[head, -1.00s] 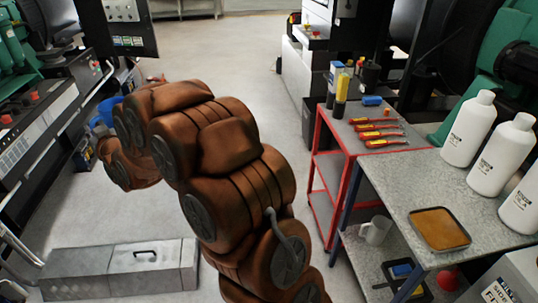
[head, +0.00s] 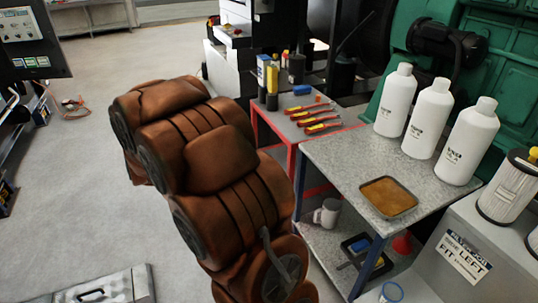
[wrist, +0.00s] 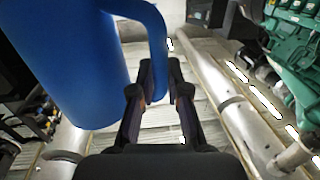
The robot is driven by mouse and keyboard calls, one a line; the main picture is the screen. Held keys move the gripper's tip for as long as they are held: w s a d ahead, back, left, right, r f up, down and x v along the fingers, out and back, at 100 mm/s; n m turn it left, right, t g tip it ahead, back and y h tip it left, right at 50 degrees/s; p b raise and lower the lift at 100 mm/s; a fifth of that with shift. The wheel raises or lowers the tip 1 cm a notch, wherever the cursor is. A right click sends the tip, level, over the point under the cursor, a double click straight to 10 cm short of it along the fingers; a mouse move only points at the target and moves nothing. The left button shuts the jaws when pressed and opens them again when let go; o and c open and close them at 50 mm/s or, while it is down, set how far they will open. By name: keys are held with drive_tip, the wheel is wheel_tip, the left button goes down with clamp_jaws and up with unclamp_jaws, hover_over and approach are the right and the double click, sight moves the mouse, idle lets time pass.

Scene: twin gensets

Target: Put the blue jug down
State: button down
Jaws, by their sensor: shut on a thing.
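The blue jug (wrist: 78,62) fills the upper left of the wrist view, close to the camera. Its looped handle (wrist: 152,25) comes down between the fingers. My gripper (wrist: 160,82) is shut on that handle. In the head view my brown arm hides the gripper and the jug. The jug's base and mouth cannot be made out.
A grey bench (head: 325,152) holds several white bottles (head: 433,118) and a shallow amber tray (head: 388,197). A red trolley (head: 270,125) with screwdrivers stands behind it. A filter (head: 508,185) stands at right. A grey toolbox (head: 105,288) lies on the floor; open floor is at left.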

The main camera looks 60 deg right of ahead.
drive_tip(key=s+d+f+m+g+h+b, duration=0.3)
drive_tip(key=s+d+h, duration=0.1)
drive_tip(key=s+d, duration=0.6)
drive_tip(key=s+d+f+m+g+h+b, duration=0.2)
drive_tip(key=s+d+m+g+h+b, duration=0.15)
drive_tip(key=s+d, duration=0.65)
drive_tip(key=s+d+f+m+g+h+b, duration=0.2)
drive_tip(key=s+d+m+g, duration=0.3)
drive_tip(key=s, duration=0.6)
drive_tip(key=s+d+f+m+g+h+b, duration=0.1)
drive_tip(key=s+d+m+g+h+b, duration=0.2)
drive_tip(key=s+d, duration=0.55)
drive_tip(key=shift+n+g+y, duration=0.45)
drive_tip(key=shift+n+y, duration=0.1)
drive_tip(key=shift+n, duration=0.2)
drive_tip(key=shift+w+d+f+p, duration=0.1)
drive_tip(key=shift+d+f+p, duration=0.8)
drive_tip(key=shift+d+p, duration=1.3)
drive_tip(key=shift+d+f+p, duration=0.85)
drive_tip(key=shift+d+p, duration=1.1)
drive_tip(key=shift+d, duration=0.5)
drive_tip(key=shift+w+d+f+p, duration=0.1)
drive_tip(key=shift+d+f+p, duration=0.8)
drive_tip(key=shift+d+p, duration=1.3)
drive_tip(key=shift+d+f+b, duration=0.1)
drive_tip(key=shift+f+b, duration=0.05)
drive_tip(key=shift+b, duration=0.15)
